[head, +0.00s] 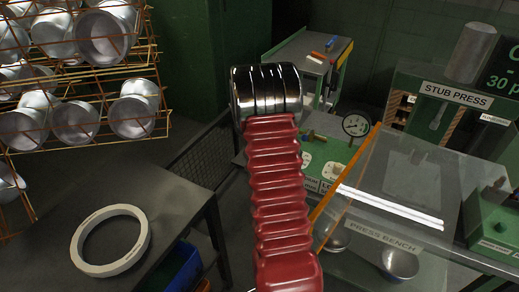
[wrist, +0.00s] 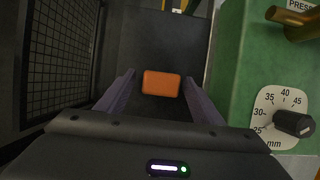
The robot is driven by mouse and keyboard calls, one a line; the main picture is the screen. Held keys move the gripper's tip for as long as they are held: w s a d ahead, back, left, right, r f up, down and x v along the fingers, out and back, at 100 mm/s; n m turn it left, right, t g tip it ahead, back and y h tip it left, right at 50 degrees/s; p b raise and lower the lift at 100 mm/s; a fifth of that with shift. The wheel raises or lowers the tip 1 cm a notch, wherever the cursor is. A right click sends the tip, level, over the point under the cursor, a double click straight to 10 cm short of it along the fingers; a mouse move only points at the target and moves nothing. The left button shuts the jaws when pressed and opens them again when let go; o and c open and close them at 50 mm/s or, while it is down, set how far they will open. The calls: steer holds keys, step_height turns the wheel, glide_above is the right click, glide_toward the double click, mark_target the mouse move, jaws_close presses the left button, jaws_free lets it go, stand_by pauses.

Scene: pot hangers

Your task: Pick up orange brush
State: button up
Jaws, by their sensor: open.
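An orange block-shaped thing (wrist: 162,84), which looks like the orange brush, shows in the wrist view over a dark grey surface. It lies between the two purple-grey fingers of my gripper (wrist: 157,80), with a gap on each side. My gripper is open. I cannot tell how far below the fingertips the orange thing is. In the head view my red and chrome arm hides the gripper and this spot. A small orange-red thing (head: 316,57) also lies on a far bench in the head view.
A mesh panel (wrist: 65,50) stands close on the left. The green press bench with a dial (wrist: 282,118) is close on the right. A dark table with a white ring (head: 110,240) and a rack of metal pots (head: 75,120) are at left. A clear guard (head: 400,190) is at right.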

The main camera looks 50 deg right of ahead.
steer(key=shift+c, duration=0.5)
steer(key=c, duration=1.2)
step_height(320, 180, up, 10)
steer(key=shift+r, duration=0.1)
stand_by(0.8)
